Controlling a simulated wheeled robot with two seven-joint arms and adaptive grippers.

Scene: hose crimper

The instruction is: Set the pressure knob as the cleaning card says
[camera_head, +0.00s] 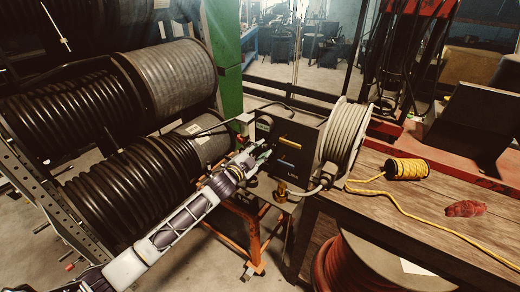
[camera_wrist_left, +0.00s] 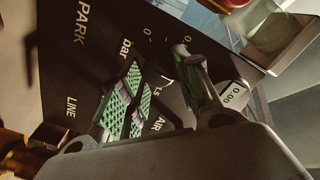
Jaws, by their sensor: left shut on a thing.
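The dark control panel (camera_head: 308,140) stands at the left end of the bench, with a yellow handle (camera_head: 290,143) and a blue handle (camera_head: 287,163). My left gripper (camera_head: 262,152) is at the panel's left part. In the left wrist view its green-padded fingers (camera_wrist_left: 160,88) are close to the panel face (camera_wrist_left: 75,75), around a dark knob that I can barely make out. The "bar" lettering and a "0" mark show beside it. The knob's setting cannot be read. I cannot make out a cleaning card. My right gripper is out of view.
A pale hose reel (camera_head: 345,130) stands just right of the panel. A yellow rope spool (camera_head: 407,169) and a red rag (camera_head: 466,208) lie on the wooden bench (camera_head: 400,215). Large black hose drums (camera_head: 130,185) stand close to my left arm. A brass fitting (camera_head: 281,188) juts below the panel.

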